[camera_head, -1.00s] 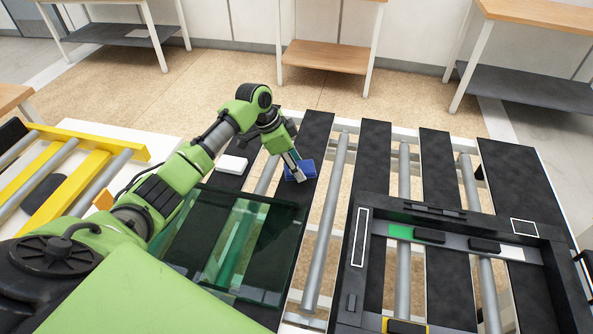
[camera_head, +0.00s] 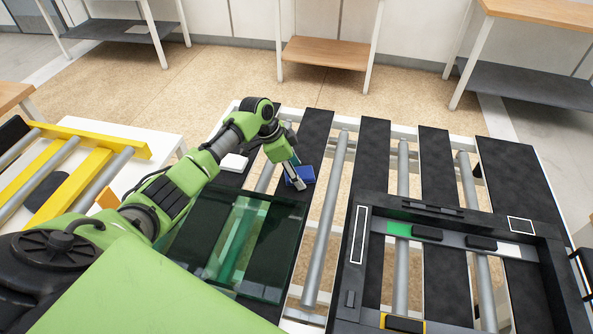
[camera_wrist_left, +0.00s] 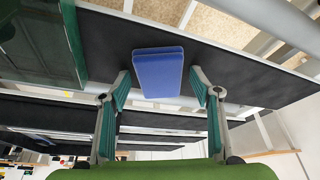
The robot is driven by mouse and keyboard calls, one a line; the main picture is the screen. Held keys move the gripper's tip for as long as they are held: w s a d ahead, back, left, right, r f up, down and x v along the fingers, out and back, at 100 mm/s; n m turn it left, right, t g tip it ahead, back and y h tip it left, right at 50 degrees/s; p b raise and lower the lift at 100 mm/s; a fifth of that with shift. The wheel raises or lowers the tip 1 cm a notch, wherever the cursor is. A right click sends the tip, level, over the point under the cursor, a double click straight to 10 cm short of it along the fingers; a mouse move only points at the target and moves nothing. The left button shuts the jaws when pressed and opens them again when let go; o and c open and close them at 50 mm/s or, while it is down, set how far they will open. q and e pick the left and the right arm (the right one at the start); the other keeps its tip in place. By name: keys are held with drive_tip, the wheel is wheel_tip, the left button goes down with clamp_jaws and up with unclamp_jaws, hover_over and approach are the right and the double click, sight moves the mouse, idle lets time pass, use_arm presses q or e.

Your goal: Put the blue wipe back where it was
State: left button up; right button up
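The blue wipe (camera_head: 306,173) is a small, flat, folded blue pad at a dark slat of the rack in the head view. My left gripper (camera_head: 299,186) is over it and hides part of it. In the left wrist view, the wipe (camera_wrist_left: 158,74) shows between the two fingertips of my left gripper (camera_wrist_left: 160,82). The fingers are spread, with a narrow gap on each side of the wipe. I cannot tell whether the wipe lies flat on the slat. My right gripper is not in view.
A white block (camera_head: 234,162) lies left of the wipe. A black frame (camera_head: 457,216) with small blocks stands at right. Open gaps with grey rollers (camera_head: 327,230) separate the slats.

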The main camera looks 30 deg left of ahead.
use_arm(q)
drive_tip(key=shift+r, duration=0.25)
drive_tip(key=shift+a+r, duration=0.2)
drive_tip(key=shift+r, duration=0.05)
drive_tip(key=b+v, duration=0.2)
drive_tip(key=v, duration=0.9)
drive_tip(key=shift+s+r, duration=0.15)
drive_tip(key=shift+s, duration=0.05)
